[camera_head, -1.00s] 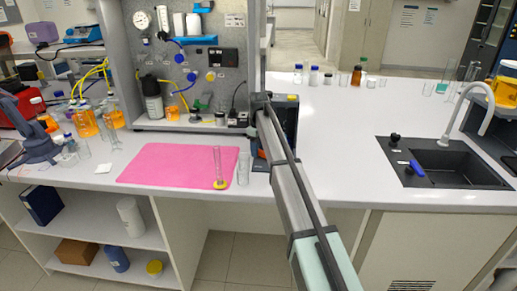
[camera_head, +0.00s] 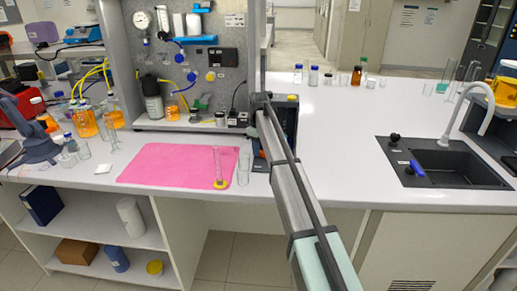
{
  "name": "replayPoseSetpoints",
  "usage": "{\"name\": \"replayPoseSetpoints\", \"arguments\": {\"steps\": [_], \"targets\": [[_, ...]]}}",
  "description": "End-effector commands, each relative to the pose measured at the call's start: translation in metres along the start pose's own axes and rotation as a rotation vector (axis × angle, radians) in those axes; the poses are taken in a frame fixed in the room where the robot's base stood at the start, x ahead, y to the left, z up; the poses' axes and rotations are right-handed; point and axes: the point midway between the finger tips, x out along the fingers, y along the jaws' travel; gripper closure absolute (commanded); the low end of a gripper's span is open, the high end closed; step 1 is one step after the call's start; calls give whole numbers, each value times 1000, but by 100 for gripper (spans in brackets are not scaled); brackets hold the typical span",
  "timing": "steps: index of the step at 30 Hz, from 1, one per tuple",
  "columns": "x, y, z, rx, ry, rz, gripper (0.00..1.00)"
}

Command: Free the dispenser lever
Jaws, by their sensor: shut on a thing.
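A dark box-shaped device (camera_head: 290,120), which looks like the dispenser, stands on the white bench just right of the pegboard panel. My arm reaches up to it from the bottom right and covers much of its front. My gripper (camera_head: 260,101) is at the far end of the arm, against the left side of this device. It is shut on a part of the device. The fingertips and the held part are too small and too covered to make out. I cannot tell the lever apart from the rest, or what blocks it.
A clear beaker (camera_head: 243,170) stands close by. Bottles line the back. The bench between my arm and the sink (camera_head: 445,165) is clear.

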Motion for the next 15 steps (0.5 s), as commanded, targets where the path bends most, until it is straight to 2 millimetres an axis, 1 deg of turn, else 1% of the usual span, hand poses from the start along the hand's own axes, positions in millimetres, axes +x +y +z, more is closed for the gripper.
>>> {"name": "replayPoseSetpoints", "arguments": {"steps": [8, 15], "targets": [[0, -8, 1, -157, 0, 0, 100], [0, -18, 4, -377, 0, 0, 100]]}}
